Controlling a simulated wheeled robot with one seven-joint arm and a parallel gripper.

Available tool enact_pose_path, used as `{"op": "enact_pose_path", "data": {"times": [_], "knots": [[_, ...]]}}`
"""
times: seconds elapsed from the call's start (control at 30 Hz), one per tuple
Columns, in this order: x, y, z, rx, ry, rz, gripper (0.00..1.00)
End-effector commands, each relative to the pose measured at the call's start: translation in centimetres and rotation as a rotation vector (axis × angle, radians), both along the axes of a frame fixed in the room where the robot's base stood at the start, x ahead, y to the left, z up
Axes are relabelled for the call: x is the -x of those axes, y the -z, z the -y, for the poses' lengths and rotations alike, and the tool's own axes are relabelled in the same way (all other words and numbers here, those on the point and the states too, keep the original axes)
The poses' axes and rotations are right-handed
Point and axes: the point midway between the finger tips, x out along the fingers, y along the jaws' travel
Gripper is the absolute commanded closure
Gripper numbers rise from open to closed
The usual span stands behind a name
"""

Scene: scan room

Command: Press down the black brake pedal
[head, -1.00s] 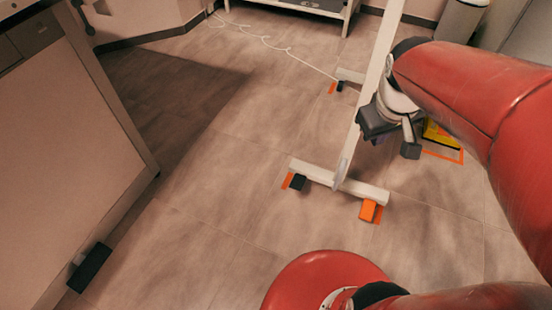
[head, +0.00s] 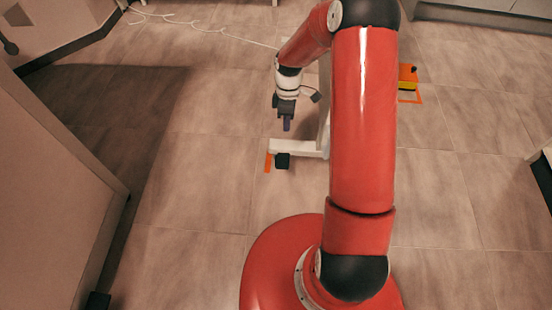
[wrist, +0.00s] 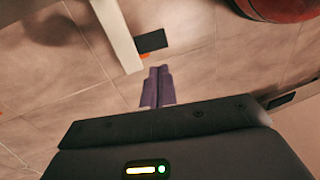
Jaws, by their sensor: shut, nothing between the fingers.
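The black brake pedal (head: 283,160) sits low on the floor at the left end of a white foot bar (head: 292,147). My gripper (head: 287,125) points down, shut and empty, and appears just above the bar's end and the pedal in the head view. In the wrist view, the black pedal (wrist: 152,41) shows beyond the purple-grey fingertips (wrist: 158,70), apart from them in the picture. The height gap is hard to judge. My arm hides the right part of the foot bar.
A large panel-sided cabinet (head: 50,190) stands at left. A white cable (head: 200,28) lies across the floor behind. An orange and yellow object (head: 408,77) is on the floor right of my arm. The floor (head: 200,180) between cabinet and foot bar is clear.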

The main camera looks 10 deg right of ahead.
Motion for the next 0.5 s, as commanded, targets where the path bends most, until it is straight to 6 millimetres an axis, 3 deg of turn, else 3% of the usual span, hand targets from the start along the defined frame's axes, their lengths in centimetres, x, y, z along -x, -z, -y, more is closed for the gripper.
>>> {"op": "enact_pose_path", "data": {"times": [0.03, 0.2, 0.5], "knots": [[-0.1, 1.2, 0.0, -0.012, -0.014, -0.012, 1.0], [-0.2, 2.8, -0.1, -0.033, -0.048, -0.026, 1.0], [-0.2, 2.9, -0.1, -0.035, -0.052, -0.027, 1.0]]}}
